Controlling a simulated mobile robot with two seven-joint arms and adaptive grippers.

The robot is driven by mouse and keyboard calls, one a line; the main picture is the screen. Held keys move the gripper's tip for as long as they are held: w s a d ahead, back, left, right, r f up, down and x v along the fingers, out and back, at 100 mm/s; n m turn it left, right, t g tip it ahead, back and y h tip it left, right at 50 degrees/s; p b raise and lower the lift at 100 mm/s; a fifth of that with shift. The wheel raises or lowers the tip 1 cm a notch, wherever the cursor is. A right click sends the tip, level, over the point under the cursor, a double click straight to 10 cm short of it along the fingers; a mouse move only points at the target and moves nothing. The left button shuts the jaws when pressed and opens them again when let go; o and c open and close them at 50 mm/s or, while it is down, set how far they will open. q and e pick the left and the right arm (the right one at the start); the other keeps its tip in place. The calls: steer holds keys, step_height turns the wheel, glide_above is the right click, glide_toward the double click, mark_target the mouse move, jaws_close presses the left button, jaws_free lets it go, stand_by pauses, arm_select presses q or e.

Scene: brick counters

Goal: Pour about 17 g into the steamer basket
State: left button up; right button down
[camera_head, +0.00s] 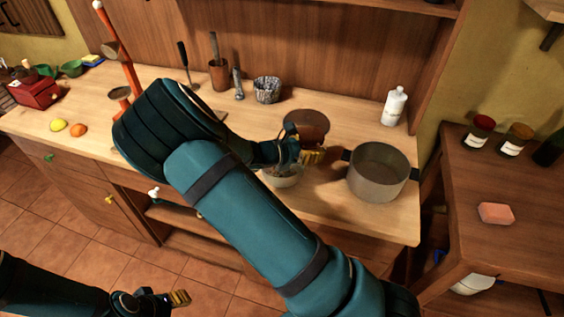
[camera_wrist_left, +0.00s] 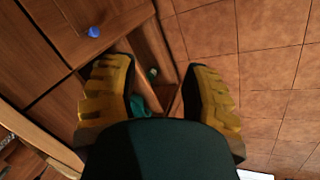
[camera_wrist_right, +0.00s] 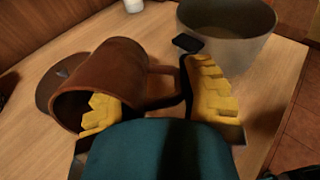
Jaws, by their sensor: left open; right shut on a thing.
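My right gripper (camera_head: 305,157) is over the counter, shut on a brown mug (camera_wrist_right: 125,75). The mug is tilted in the right wrist view, its mouth towards the lower left and its handle between the fingers. Brown also shows just behind the fingers in the head view (camera_head: 308,125). I cannot tell whether this bowl is the steamer basket, nor whether anything is falling from the mug. My left gripper (camera_wrist_left: 158,95) is open and empty, over the floor in front of the counter.
A grey pot (camera_head: 378,172) stands just right of the gripper. A white bottle (camera_head: 394,106) and a patterned grey cup (camera_head: 267,90) are behind. A brown disc (camera_wrist_right: 50,88) lies beyond the mug. A side table (camera_head: 470,215) with jars is at right.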

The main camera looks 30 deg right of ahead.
mark_target(319, 146)
steer(key=shift+d+r+t+y+p, duration=0.1)
steer(key=shift+d+y+p, duration=0.1)
steer(key=shift+y+p, duration=1)
steer(key=shift+d+r+t+y+p, duration=0.15)
steer(key=shift+y+p, duration=0.5)
steer(key=shift+p, duration=1)
steer(key=shift+d+t+y+p, duration=0.1)
steer(key=shift+d+y+p, duration=0.1)
steer(key=shift+y+p, duration=1)
steer(key=shift+d+f+y+p, duration=0.35)
steer(key=shift+y+p, duration=0.3)
steer(key=shift+p, duration=0.5)
steer(key=shift+s+d+f+y, duration=0.15)
steer(key=shift+d+f+y, duration=0.15)
steer(key=shift+f+y, duration=0.25)
steer(key=shift+d+f+y+p, duration=0.3)
steer(key=shift+y+p, duration=0.05)
steer(key=shift+p, duration=0.3)
steer(key=shift+d+r+t+y+p, duration=0.3)
steer(key=shift+r+p, duration=0.1)
steer(key=shift+p, duration=0.65)
steer(key=shift+s+d+r+y, duration=0.15)
steer(key=shift+d+y, duration=0.3)
steer(key=shift+y, duration=0.35)
steer(key=shift+w+d+r+y, duration=0.15)
steer(key=shift+d+y, duration=0.3)
steer(key=shift+y, duration=0.35)
steer(key=shift+s+d+r+y, duration=0.15)
steer(key=shift+d+y, duration=0.3)
steer(key=shift+y, duration=0.35)
